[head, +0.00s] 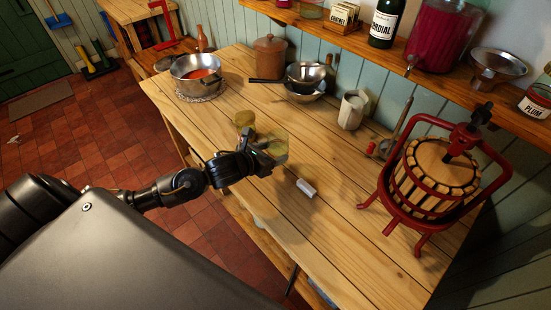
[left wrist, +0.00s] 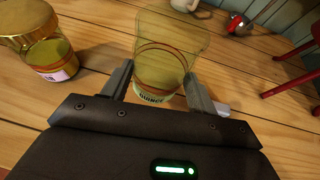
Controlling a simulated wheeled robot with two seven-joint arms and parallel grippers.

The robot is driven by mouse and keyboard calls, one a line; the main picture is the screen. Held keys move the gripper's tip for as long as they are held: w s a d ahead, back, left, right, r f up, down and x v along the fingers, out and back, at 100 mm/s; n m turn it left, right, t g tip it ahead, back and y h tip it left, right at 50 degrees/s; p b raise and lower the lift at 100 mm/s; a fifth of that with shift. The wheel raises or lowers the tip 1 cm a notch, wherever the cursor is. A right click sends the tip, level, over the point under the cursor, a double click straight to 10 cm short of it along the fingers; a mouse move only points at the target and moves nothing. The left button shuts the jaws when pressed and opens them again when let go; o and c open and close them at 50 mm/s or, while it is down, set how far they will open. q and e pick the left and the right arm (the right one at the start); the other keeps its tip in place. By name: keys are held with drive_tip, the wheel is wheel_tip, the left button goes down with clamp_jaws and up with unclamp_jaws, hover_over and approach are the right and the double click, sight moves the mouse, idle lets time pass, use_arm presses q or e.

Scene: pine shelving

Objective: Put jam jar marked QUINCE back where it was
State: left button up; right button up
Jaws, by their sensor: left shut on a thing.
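My left gripper (head: 262,156) is shut on a see-through jar of amber contents (head: 274,145) over the wooden worktop. In the left wrist view the jar (left wrist: 168,68) stands between the two fingers (left wrist: 160,85), and its low pale label seems to read QUINCE, partly cut off. I cannot tell whether its base touches the wood. A second jar (head: 244,121) with a gold-brown lid stands just beyond the gripper; it also shows in the left wrist view (left wrist: 48,55), with a pinkish label. My right gripper is not in view.
A small white block (head: 306,188) lies right of the gripper. A red fruit press (head: 437,180) stands at the right. The front worktop is mostly clear.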

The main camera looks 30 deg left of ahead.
use_arm(q)
drive_tip(key=shift+w+d+f, duration=0.35)
drive_tip(key=shift+w+f, duration=0.1)
drive_tip(key=shift+f, duration=0.2)
wheel_tip(320, 180, down, 3)
drive_tip(key=shift+f, duration=0.15)
drive_tip(key=o, duration=1.5)
